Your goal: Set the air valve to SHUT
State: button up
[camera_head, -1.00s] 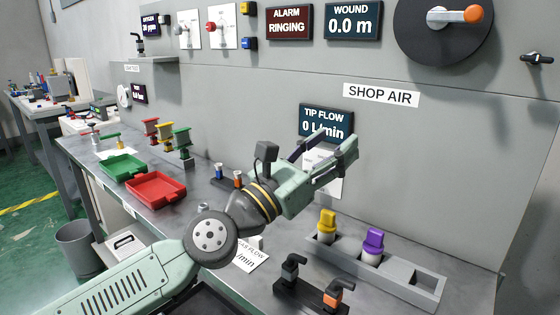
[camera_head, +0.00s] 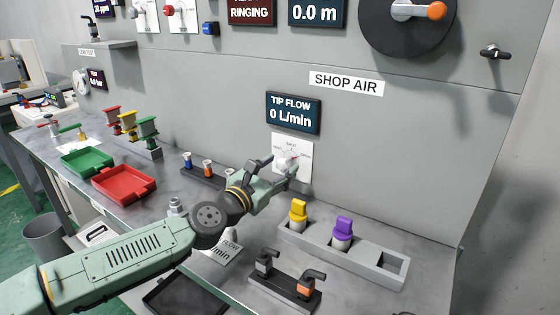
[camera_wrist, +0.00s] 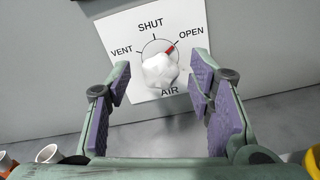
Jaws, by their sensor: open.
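The air valve is a white lobed knob (camera_wrist: 160,71) on a white plate (camera_wrist: 122,38) fixed to the grey wall. The plate reads VENT, SHUT, OPEN and AIR. The red pointer mark (camera_wrist: 169,51) sits up and right of the knob, towards OPEN. In the head view the plate (camera_head: 303,146) is below the TIP FLOW display, and the knob is partly covered by my gripper. My gripper (camera_wrist: 160,82) is open, its purple-padded fingers on either side of the knob in the picture. It shows in the head view (camera_head: 280,168) close to the plate. Contact cannot be told.
The TIP FLOW display (camera_head: 293,113) reads 0 L/min. A grey rack (camera_head: 372,267) with a yellow and a purple connector stands on the bench right of my gripper. A black rack (camera_head: 284,290) stands in front. Red (camera_head: 124,184) and green trays lie left.

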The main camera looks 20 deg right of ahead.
jog(key=shift+w+d, duration=0.35)
jog(key=shift+d, duration=0.15)
grip_shut()
dwell(0.3)
jog(key=shift+n, duration=0.3)
jog(key=n+b, duration=0.1)
jog(key=n, duration=0.3)
jog(key=shift+n+b, duration=0.3)
jog(key=shift+b, duration=0.05)
jog(key=n, duration=0.6)
jog(key=shift+w+a+n, duration=0.1)
jog(key=shift+n, duration=0.2)
